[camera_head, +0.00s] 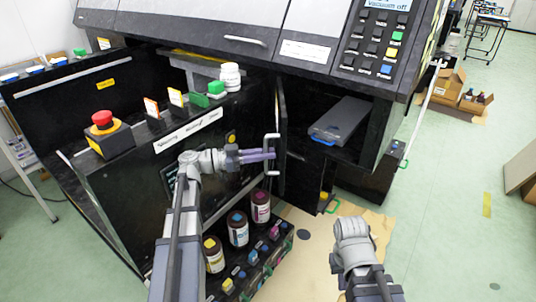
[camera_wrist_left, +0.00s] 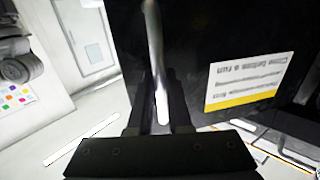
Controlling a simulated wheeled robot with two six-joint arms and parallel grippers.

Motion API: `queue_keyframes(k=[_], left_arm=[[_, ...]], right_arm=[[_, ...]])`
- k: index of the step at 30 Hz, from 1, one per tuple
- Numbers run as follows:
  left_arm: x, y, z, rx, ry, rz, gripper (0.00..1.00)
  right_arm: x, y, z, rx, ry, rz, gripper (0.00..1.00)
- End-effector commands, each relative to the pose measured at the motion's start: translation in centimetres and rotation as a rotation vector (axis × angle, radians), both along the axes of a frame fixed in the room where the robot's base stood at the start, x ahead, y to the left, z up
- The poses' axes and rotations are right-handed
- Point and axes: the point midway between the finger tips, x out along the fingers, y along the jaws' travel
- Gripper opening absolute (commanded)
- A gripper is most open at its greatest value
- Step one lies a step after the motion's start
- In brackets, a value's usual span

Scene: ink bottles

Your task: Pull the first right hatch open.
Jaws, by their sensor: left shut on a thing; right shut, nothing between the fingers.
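The hatch (camera_head: 283,155) is a narrow black door seen nearly edge-on, standing swung out from the cabinet front. Its pale bar handle (camera_head: 272,137) is on its left face. My left gripper (camera_head: 262,155) is shut on that handle. In the left wrist view the handle (camera_wrist_left: 155,50) runs down between the dark fingers (camera_wrist_left: 160,115), beside a black panel with a white and yellow label (camera_wrist_left: 250,82). My right arm is at the lower right over the floor; its fingers are hidden.
An open dark compartment beside the hatch holds a grey tray (camera_head: 340,120). Ink bottles (camera_head: 238,228) stand in a low rack.

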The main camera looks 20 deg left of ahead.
Motion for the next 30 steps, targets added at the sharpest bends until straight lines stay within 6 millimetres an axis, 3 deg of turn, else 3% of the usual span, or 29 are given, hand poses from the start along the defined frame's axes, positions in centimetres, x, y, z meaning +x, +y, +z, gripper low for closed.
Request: queue_keyframes(k=[5, 6, 14, 23, 30], left_arm=[[0.2, 0.1, 0.0, -0.001, -0.001, 0.004, 0.00], [0.2, 0.1, 0.0, -0.001, -0.001, 0.004, 0.19], [0.1, 0.0, 0.0, -0.001, -0.001, 0.002, 0.47], [0.1, 0.0, 0.1, -0.001, -0.001, 0.001, 0.47], [0.1, 0.0, 1.6, -0.001, -0.001, 0.001, 0.47]], right_arm=[[0.0, 0.0, 0.0, 0.000, 0.000, 0.000, 0.00], [0.0, 0.0, 0.0, 0.000, 0.000, 0.000, 0.00], [0.0, 0.0, 0.0, 0.000, 0.000, 0.000, 0.00], [0.0, 0.0, 0.1, 0.000, 0.000, 0.000, 0.00], [0.0, 0.0, 1.6, 0.002, 0.001, -0.001, 0.00]])
